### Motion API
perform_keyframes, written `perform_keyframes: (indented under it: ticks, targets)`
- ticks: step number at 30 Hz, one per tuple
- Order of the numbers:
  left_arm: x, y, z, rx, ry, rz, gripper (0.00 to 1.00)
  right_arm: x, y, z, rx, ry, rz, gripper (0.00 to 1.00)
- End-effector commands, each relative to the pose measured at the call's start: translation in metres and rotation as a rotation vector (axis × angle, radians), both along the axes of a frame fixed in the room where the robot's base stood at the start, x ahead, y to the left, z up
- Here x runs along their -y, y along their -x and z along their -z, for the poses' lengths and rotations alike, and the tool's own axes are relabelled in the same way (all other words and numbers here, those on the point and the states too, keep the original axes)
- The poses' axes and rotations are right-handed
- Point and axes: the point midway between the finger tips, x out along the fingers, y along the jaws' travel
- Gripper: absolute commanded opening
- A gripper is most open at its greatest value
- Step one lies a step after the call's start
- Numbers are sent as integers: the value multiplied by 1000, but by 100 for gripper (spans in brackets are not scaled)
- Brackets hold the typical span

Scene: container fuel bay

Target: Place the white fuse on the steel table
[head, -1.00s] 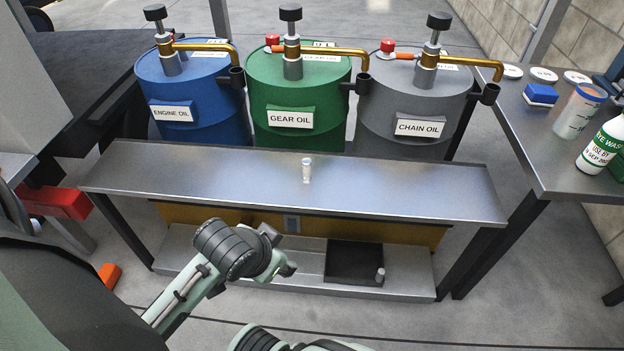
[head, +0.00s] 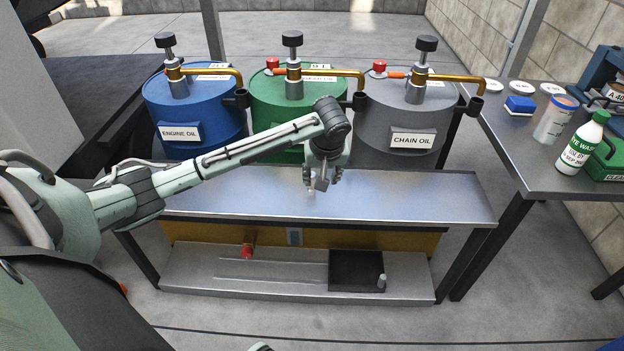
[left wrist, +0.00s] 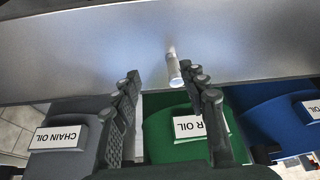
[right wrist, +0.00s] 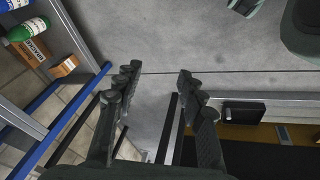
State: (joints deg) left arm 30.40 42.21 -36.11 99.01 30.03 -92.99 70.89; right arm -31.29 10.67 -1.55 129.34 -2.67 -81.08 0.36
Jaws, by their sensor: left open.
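A small white cylinder, which looks like the white fuse (left wrist: 173,69), stands on the steel table (head: 420,195). In the left wrist view it shows close to the right-hand finger of my left gripper (left wrist: 162,76). That gripper is open and empty. In the head view my left gripper (head: 322,178) points down over the middle of the table and partly hides the cylinder. My right gripper (right wrist: 159,74) is open and empty over the floor in the right wrist view.
Blue (head: 193,110), green (head: 268,105) and grey (head: 390,145) oil drums with pumps stand behind the table. Below, a shelf holds a black tray (head: 350,270) with a small grey cylinder (head: 381,282) and a red-ended part (head: 248,250). A side table (head: 510,165) with bottles is at right.

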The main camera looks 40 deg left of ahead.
Motion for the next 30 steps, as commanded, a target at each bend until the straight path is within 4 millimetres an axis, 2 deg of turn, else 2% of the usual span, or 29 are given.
perform_keyframes:
  ticks: [1,5,14,21,30]
  targets:
    - [-12,-6,-9,5,-7,-46,43,1,0,1,-4,0,2,40]
    - [-25,-12,-12,8,-6,-109,43,1,1,3,-8,2,3,40]
    - [-35,-18,20,8,-7,-111,43,2,4,-7,-3,7,5,40]
    - [-44,-23,52,10,-6,-110,43,2,7,-20,4,14,6,40]
    - [-46,-25,58,11,-5,-107,43,2,8,-24,5,15,6,40]
